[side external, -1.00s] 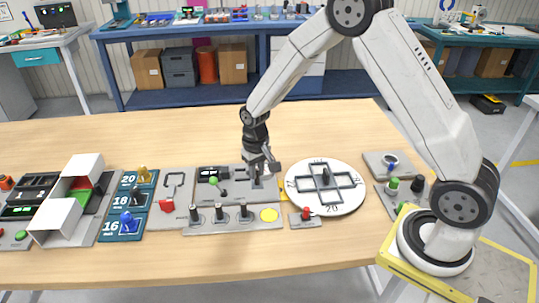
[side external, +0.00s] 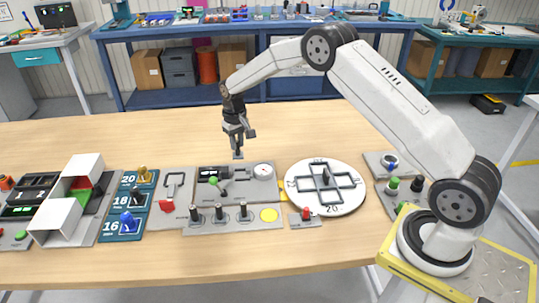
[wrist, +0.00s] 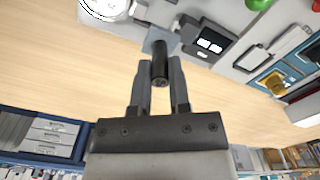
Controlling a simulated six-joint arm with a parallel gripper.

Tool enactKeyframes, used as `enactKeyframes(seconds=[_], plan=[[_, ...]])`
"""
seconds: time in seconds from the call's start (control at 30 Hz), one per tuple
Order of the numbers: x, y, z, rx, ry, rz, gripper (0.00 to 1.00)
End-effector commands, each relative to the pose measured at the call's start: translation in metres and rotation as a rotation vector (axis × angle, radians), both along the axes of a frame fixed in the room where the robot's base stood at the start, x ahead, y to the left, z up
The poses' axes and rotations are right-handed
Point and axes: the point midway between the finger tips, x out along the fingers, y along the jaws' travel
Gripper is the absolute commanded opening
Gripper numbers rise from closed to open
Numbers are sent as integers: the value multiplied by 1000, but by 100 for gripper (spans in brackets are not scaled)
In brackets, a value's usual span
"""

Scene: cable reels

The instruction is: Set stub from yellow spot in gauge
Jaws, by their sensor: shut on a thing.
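My gripper (side external: 238,138) is shut on a dark round stub (wrist: 160,62) with a square grey foot (wrist: 158,38). In the side external view the stub hangs foot-down (side external: 238,155), behind and above the grey gauge panel (side external: 240,192). The panel carries a small display (side external: 208,172), a round dial (side external: 263,170) and a green-knobbed lever (side external: 216,182). The dial also shows at the top left of the wrist view (wrist: 106,5). The yellow spot (side external: 269,215) on the front grey strip is bare. Several dark stubs (side external: 220,212) stand left of it.
A white round board (side external: 352,200) with a dark cross track lies to the right, a red button box (side external: 305,216) in front of it. A red-handled plate (side external: 170,203) and blue numbered holders (side external: 128,222) are left. The wooden table behind the panel (side external: 160,140) is clear.

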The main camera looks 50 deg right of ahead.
Motion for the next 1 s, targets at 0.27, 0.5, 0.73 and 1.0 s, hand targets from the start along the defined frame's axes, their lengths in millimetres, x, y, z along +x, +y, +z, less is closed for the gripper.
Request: enactKeyframes(seconds=[0.27,0.5,0.73,1.0], plan=[[2,-1,-1,0,1,1,0],[1,-1,-14,0,2,1,0],[1,-1,-35,1,3,1,0],[2,-1,-46,0,0,1,0]])
